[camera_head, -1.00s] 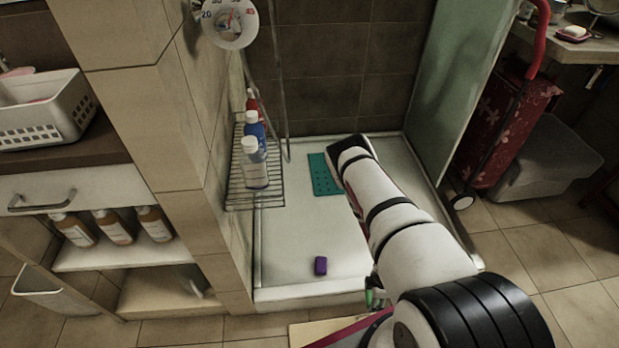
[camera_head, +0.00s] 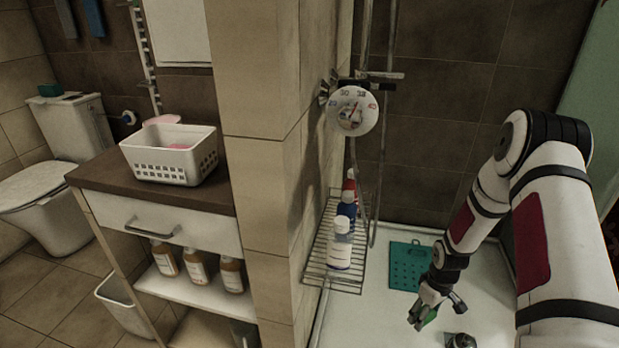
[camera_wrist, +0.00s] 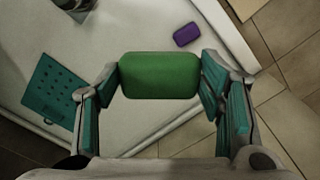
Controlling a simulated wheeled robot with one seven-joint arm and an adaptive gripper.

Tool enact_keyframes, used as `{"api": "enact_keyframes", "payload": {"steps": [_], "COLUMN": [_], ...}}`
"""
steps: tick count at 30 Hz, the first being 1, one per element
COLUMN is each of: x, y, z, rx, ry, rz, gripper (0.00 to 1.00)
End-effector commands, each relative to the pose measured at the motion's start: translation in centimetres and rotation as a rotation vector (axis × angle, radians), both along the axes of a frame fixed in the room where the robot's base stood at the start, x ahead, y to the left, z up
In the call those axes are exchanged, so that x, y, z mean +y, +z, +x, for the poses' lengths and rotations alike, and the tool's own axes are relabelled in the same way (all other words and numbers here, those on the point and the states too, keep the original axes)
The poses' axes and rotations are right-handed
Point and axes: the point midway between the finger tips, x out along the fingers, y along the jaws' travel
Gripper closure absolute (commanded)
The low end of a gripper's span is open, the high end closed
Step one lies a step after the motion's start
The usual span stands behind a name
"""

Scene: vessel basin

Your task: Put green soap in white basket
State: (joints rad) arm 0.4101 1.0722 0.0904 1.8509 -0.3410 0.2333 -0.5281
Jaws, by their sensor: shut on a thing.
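A green soap bar (camera_wrist: 158,77) is held crosswise between the fingers of my gripper (camera_wrist: 160,72) in the wrist view. In the head view, my gripper (camera_head: 438,303) is shut on the soap, which shows as a small green patch (camera_head: 430,316) above the shower tray. The white basket (camera_head: 158,169), with perforated sides, stands upright on the dark cabinet top at the left, well away from my gripper. Pink items show in or at it; most of its inside floor is hidden.
A tiled wall (camera_head: 262,190) stands between the cabinet (camera_head: 175,222) and the shower. A wire rack (camera_head: 318,262) with bottles and a shower dial (camera_head: 352,110) stick out from it. A teal mat (camera_head: 405,262) and a purple bar (camera_wrist: 187,34) lie below.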

Motion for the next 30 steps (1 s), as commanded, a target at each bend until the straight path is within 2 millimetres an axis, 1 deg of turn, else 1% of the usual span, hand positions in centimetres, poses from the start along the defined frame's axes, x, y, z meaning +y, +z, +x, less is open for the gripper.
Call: {"api": "enact_keyframes", "payload": {"steps": [1, 3, 5, 6, 8, 9, 12, 15, 23, 30], "x": [1.0, 2.3, 3.6, 4.5, 5.9, 6.9, 9.3, 11.4, 15.9, 15.7], "y": [2.3, 5.0, 7.3, 8.9, 11.1, 12.6, 16.1, 19.0, 25.1, 28.1], "z": [0.9, 1.5, 1.9, 2.1, 2.2, 2.2, 2.0, 1.5, -0.2, -1.0], "rx": [-0.008, -0.006, -0.007, -0.007, -0.008, -0.007, -0.006, -0.005, -0.004, 0.001], "ry": [-0.036, -0.099, -0.150, -0.182, -0.231, -0.261, -0.332, -0.387, -0.487, -0.496], "rz": [-0.004, -0.003, -0.003, -0.003, -0.002, -0.001, -0.001, 0.000, 0.001, -0.001], "gripper": [0.67, 0.67, 0.67, 0.67, 0.67, 0.67, 0.67, 0.67, 0.67, 0.67]}}
